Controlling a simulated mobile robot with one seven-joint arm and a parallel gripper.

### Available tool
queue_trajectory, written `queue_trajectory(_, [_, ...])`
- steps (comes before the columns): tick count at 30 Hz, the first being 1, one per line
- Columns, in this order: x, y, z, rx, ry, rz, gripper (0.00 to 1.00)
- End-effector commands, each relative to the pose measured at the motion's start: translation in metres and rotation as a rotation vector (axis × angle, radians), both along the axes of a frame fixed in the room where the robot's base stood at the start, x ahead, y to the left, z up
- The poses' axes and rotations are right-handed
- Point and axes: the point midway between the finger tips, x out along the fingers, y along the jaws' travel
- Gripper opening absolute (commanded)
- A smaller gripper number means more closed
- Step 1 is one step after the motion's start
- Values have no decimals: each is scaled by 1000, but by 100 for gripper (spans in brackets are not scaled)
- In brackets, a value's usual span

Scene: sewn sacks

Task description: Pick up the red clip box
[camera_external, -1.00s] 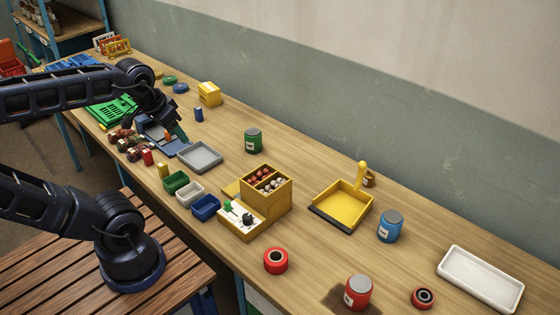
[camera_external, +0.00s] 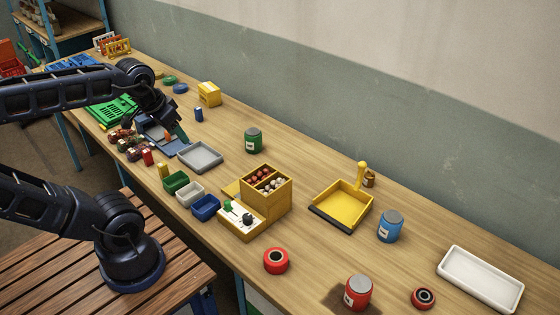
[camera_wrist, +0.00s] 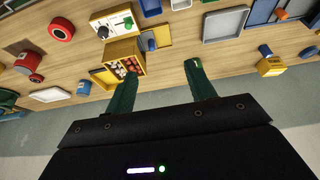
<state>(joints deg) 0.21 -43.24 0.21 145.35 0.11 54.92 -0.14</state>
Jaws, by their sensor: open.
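A small upright red box (camera_external: 147,157), which looks like the red clip box, stands near the front edge of the bench in the external view, beside a small yellow box (camera_external: 163,171). I cannot make it out in the wrist view. My gripper (camera_external: 178,133) is above the bench, to the right of and behind the red box, over a blue-grey tray. In the wrist view, my gripper (camera_wrist: 161,72) shows two dark green fingers spread apart with nothing held between them.
Green (camera_external: 175,182), white (camera_external: 190,194) and blue bins (camera_external: 206,207) stand right of the red box. A grey tray (camera_external: 200,157) lies behind them. Several reddish-brown pieces (camera_external: 125,143) lie to its left. A yellow compartment box (camera_external: 265,195) stands mid-bench. Clear wood lies behind the grey tray.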

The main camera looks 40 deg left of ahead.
Motion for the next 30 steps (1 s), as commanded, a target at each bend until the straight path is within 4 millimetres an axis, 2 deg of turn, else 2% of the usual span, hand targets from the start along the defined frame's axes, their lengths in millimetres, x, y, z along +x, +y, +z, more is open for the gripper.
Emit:
queue_trajectory(8, [2,2,-1,-3,4,14,55])
queue_trajectory(14, [25,25,-8,-33,42,148,55])
queue_trajectory(21, [61,78,-30,-93,108,406,55])
queue_trajectory(30, [88,157,-68,-163,179,735,55])
